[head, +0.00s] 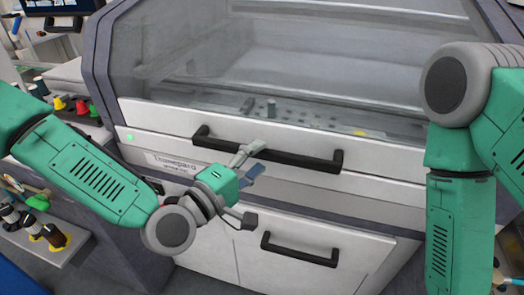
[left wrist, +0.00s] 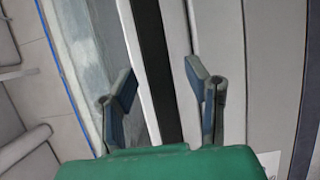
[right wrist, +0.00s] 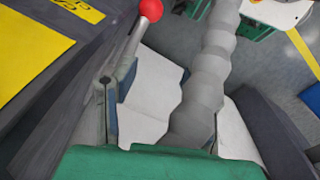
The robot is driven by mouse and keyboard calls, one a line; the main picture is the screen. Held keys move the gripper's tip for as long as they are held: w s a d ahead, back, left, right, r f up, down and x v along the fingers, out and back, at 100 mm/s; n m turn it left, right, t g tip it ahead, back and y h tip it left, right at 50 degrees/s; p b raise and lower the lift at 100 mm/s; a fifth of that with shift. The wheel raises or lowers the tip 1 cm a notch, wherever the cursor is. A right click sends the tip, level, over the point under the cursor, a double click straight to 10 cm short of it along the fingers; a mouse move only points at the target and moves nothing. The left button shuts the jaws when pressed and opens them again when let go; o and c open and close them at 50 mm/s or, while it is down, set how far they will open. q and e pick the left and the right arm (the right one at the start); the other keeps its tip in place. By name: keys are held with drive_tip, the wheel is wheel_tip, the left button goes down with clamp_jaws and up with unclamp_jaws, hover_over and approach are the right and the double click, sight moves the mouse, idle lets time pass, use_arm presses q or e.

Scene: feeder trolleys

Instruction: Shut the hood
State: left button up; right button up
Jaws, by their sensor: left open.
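The hood (head: 270,60) is a clear cover with a white lower frame and a long black handle (head: 270,150) on its front. Its lower frame looks low, close above the machine's front panel; I cannot tell whether a gap is left. My left gripper (head: 251,182) is open at the handle's middle, one finger overlapping the bar and the other below it. In the left wrist view the black handle (left wrist: 153,60) runs between the spread fingers (left wrist: 163,90); contact is unclear. My right gripper (right wrist: 161,108) is open in the right wrist view; its fingers are outside the head view.
A drawer front with a second black handle (head: 300,249) is below. Coloured cones and bottles (head: 36,228) stand on shelves at the left. The right wrist view shows a ribbed grey hose (right wrist: 205,75) and a lever with a red knob (right wrist: 151,10).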

use_arm(q)
drive_tip(key=x, duration=0.2)
drive_tip(key=shift+w+d, duration=0.1)
drive_tip(key=shift+d, duration=0.2)
drive_tip(key=shift+a, duration=0.6)
clamp_jaws()
use_arm(e)
drive_tip(key=shift+a+r, duration=0.15)
drive_tip(key=shift+a, duration=0.05)
use_arm(q)
drive_tip(key=shift+r+p, duration=0.25)
drive_tip(key=shift+p, duration=0.05)
drive_tip(key=s+r+g+p, duration=0.1)
drive_tip(key=s+r+p, duration=0.3)
drive_tip(key=r+p, duration=0.3)
drive_tip(key=shift+a+g+y, duration=0.3)
drive_tip(key=shift+a, duration=0.05)
use_arm(e)
wheel_tip(320, 180, up, 8)
drive_tip(key=shift+a, duration=0.1)
